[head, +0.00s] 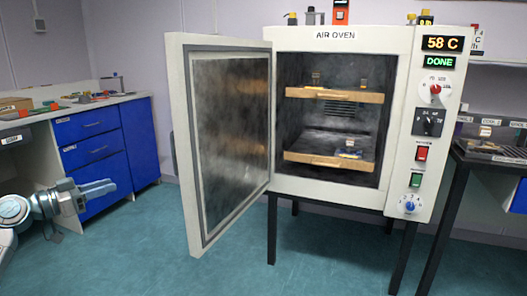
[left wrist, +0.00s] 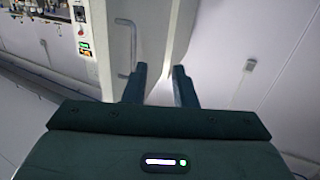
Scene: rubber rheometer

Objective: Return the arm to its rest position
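My left gripper (head: 104,188) is in the head view at the lower left, left of the open oven door and apart from it, in front of the blue drawers. In the left wrist view its two fingers (left wrist: 160,84) stand apart with nothing between them. My right gripper and right arm are in neither view. The air oven (head: 345,38) has its door (head: 183,150) swung wide open to the left. The door's handle (left wrist: 130,45) shows in the left wrist view beyond the fingers.
The oven holds two wooden-edged shelves (head: 335,95) with small items on them. Its displays (head: 443,43) read 58 C and DONE. A bench (head: 75,115) with blue drawers stands left, a dark-framed table (head: 490,150) right. The teal floor (head: 150,250) before the door is clear.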

